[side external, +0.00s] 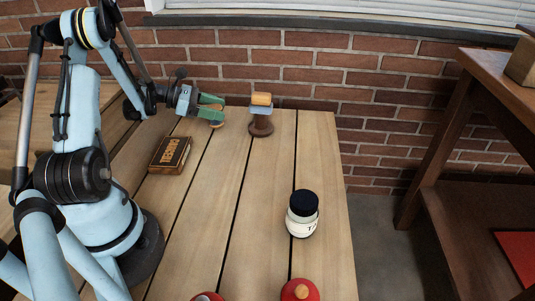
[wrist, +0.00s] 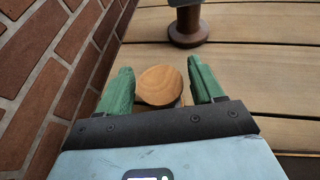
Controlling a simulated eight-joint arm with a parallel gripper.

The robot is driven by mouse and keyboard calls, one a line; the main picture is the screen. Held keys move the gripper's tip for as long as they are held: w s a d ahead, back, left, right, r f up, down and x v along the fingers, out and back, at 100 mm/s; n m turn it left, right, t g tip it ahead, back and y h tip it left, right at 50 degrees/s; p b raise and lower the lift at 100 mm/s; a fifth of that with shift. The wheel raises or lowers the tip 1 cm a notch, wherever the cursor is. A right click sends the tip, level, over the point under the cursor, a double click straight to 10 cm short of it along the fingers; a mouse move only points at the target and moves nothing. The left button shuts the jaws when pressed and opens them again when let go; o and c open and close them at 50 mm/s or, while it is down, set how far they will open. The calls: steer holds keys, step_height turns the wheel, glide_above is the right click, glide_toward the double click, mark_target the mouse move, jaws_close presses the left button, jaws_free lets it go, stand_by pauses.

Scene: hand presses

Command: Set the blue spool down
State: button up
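My gripper (side external: 221,107) has green fingers and reaches over the back left of the table. In the wrist view its fingers (wrist: 160,65) stand apart on either side of a round wooden disc (wrist: 160,86). A gap shows on the disc's right side, so the fingers look open around it. The disc looks like the top of a spool; any blue part is hidden. In the side view an orange-wood rim (side external: 217,125) shows just below the lower finger, close to the tabletop; I cannot tell whether it touches.
A dark brown spool (side external: 261,127) stands just right of my gripper, with a blue piece (side external: 259,109) and an orange-wood top (side external: 261,99) above it. A brown box (side external: 170,155) lies nearer. A dark-lidded jar (side external: 302,222) and red domes (side external: 300,291) stand forward. A brick wall is behind.

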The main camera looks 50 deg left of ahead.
steer(key=shift+o, duration=0.6)
